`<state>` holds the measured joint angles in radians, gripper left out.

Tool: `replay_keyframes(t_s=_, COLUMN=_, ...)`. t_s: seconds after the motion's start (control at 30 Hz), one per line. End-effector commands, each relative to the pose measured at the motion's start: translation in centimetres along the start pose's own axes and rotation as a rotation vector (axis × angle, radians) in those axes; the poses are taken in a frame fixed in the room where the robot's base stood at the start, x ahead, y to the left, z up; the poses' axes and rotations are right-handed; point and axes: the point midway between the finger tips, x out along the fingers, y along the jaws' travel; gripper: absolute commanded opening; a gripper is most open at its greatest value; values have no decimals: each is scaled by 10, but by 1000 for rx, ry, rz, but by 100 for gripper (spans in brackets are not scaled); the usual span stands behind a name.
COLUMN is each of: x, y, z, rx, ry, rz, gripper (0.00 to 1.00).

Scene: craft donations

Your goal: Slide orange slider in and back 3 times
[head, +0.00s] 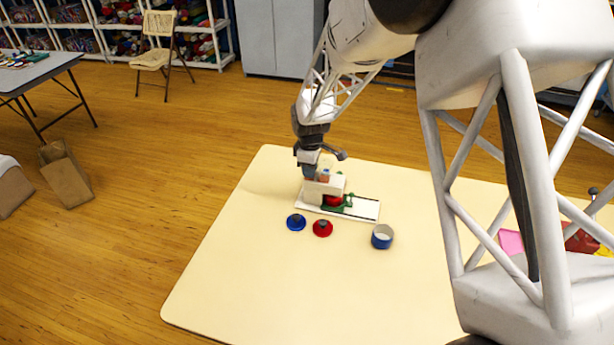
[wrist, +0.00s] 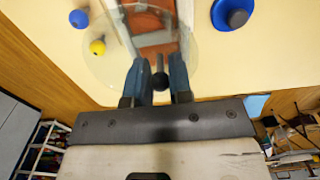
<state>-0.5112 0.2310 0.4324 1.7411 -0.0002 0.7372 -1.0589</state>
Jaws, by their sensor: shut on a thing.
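A device with a white base plate (head: 363,208), a pale upright block (head: 331,185) and green and red parts stands on the cream table. My gripper (head: 310,172) is down at the block's left end. In the wrist view, my gripper's two blue-grey fingers (wrist: 158,82) are close together, with a small dark round knob (wrist: 159,81) between them. An orange-red surface (wrist: 155,39), likely the orange slider, lies just beyond the fingertips between pale edges. It is blurred by a clear round disc. I cannot tell how the knob joins it.
A blue knobbed disc (head: 296,222) and a red knobbed disc (head: 323,228) lie in front of the device. A blue round container (head: 382,237) stands to their right. The cream table (head: 270,290) is clear at the front left. Pink and red items lie far right.

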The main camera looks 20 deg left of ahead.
Motion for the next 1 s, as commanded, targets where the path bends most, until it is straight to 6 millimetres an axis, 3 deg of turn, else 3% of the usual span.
replay_keyframes(t_s=1.0, x=1, y=0, z=-34, rx=-1, ry=0, rz=0, gripper=0)
